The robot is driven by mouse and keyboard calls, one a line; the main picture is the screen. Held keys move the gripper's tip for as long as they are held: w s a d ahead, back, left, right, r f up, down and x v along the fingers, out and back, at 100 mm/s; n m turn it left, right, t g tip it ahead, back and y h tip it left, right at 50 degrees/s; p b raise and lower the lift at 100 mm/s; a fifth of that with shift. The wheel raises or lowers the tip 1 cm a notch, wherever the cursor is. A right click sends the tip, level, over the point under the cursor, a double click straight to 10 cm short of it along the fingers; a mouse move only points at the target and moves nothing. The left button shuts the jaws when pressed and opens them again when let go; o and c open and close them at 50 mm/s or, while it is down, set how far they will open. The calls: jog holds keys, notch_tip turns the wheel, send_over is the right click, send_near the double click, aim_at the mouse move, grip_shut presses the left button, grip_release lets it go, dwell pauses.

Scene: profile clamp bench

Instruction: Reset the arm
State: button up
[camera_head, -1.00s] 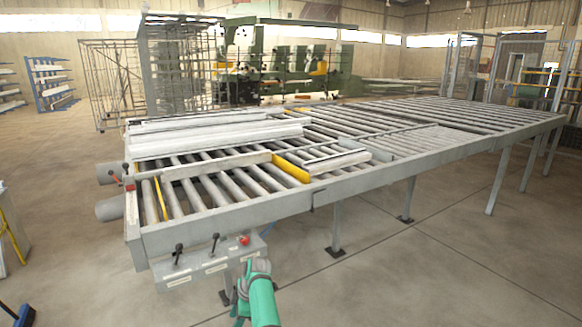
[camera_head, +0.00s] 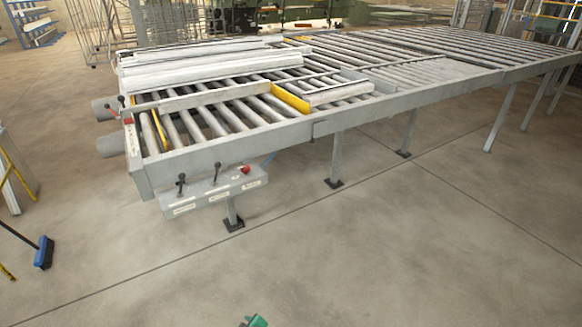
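Only a small green and dark part of my arm (camera_head: 256,321) shows at the bottom edge of the head view. My gripper's fingers cannot be made out there. The roller clamp bench (camera_head: 230,158) stands ahead, with long pale profiles (camera_head: 205,72) lying on its rollers at the far left. A grey control box (camera_head: 215,190) hangs at the bench's near left corner. It carries two black levers (camera_head: 181,184) and a red button (camera_head: 246,170). Nothing of my arm touches the box or bench.
Yellow stops (camera_head: 290,98) sit among the rollers. A blue broom (camera_head: 44,252) and a yellow-legged stand (camera_head: 15,175) are at the left. Bench legs (camera_head: 336,158) stand on the floor. The concrete floor (camera_head: 400,260) in front is clear.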

jog(key=s+d+r+m+t+h, duration=0.1)
jog(key=s+d+r+m+t, duration=0.2)
jog(key=s, duration=0.6)
jog(key=s+d+r+m+h, duration=0.1)
jog(key=s+d+r+m, duration=0.15)
jog(key=s+d, duration=0.4)
jog(key=s+d+r+m+t+h, duration=0.1)
jog(key=s+d+r+m+t, duration=0.15)
jog(key=s, duration=0.75)
jog(key=s+d+r+m+t, duration=0.1)
jog(key=s+r, duration=0.3)
jog(key=r, duration=0.4)
jog(key=s+d+r+m+t+h, duration=0.1)
jog(key=s+d+r, duration=0.2)
jog(key=r, duration=0.6)
jog(key=s+d+r+m+t, duration=0.1)
jog(key=s+d+r, duration=0.1)
jog(key=s+r, duration=0.5)
jog(key=shift+r+h, duration=0.3)
jog(key=shift+r, duration=0.45)
jog(key=shift+t, duration=0.25)
